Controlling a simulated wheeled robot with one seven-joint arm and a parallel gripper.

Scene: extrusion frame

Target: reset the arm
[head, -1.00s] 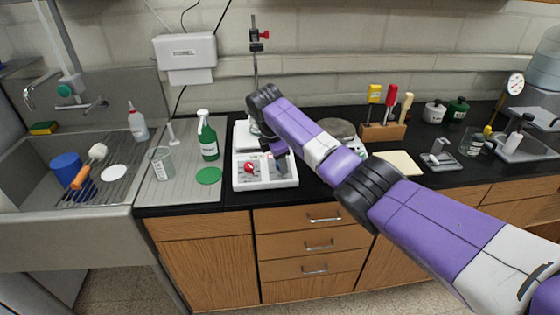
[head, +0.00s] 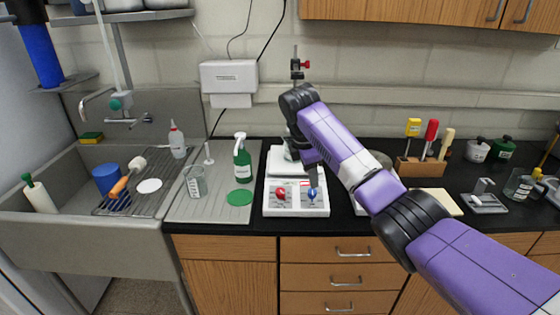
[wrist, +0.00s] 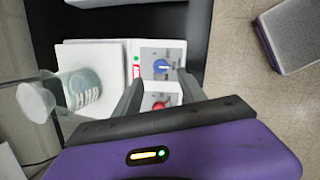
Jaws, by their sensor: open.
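My gripper (head: 313,183) is at the end of my purple arm, over the front right part of a white hotplate-like device (head: 296,209) on the black counter. In the wrist view my gripper (wrist: 161,74) has its two dark fingers apart and nothing between them. The device's blue knob (wrist: 161,66) shows between the fingertips, and the red knob (wrist: 160,104) shows lower, nearer the gripper body. In the head view the blue knob (head: 312,194) is just below the fingertips and the red knob (head: 281,194) is to the left. Whether the fingers touch the device I cannot tell.
A labelled glass vessel (wrist: 84,90) is on the device's white plate. A clamp stand (head: 295,70) rises behind. A green spray bottle (head: 242,160), a green disc (head: 239,198) and a beaker (head: 195,183) are to the left. A wooden tool block (head: 420,167) is to the right.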

